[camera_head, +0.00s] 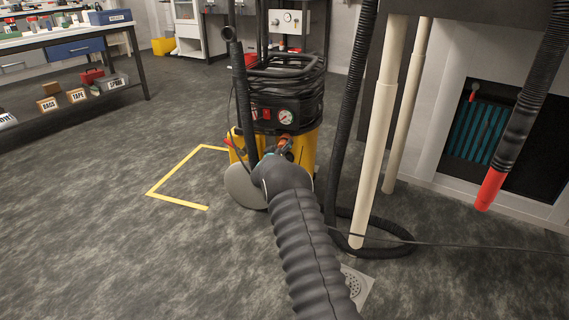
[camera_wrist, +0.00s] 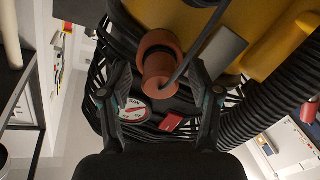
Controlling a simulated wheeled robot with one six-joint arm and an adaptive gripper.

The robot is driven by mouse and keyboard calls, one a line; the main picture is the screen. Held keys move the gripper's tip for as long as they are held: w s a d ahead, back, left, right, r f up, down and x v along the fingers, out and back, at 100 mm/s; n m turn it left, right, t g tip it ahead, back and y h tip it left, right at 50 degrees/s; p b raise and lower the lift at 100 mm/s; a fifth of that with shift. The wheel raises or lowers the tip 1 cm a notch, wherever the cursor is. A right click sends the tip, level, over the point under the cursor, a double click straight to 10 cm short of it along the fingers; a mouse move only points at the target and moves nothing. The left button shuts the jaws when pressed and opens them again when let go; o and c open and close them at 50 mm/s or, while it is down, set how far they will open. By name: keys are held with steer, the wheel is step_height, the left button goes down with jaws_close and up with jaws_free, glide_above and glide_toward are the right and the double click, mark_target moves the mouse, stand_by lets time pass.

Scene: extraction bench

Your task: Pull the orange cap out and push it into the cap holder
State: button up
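The orange cap (camera_wrist: 158,82) shows in the wrist view as a round stub with a wider flange, on the yellow and black extraction unit (camera_wrist: 205,22). In the head view a small orange part (camera_head: 285,143) shows on the front of the same unit (camera_head: 308,150), just past my arm. My gripper (camera_wrist: 161,74) is open, with one finger on each side of the cap. Gaps show between the fingers and the cap. In the head view my arm mostly hides the gripper. I cannot make out the cap holder for certain.
A pressure gauge (camera_wrist: 131,110) and a red switch (camera_wrist: 172,122) sit close to the fingers. A thin dark cable (camera_wrist: 203,42) crosses by the cap, and a ribbed black hose (camera_wrist: 270,108) runs at right. Pale posts (camera_head: 379,130) stand right of the unit.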

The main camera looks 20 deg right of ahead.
steer(key=v, duration=1.2)
stand_by(0.5)
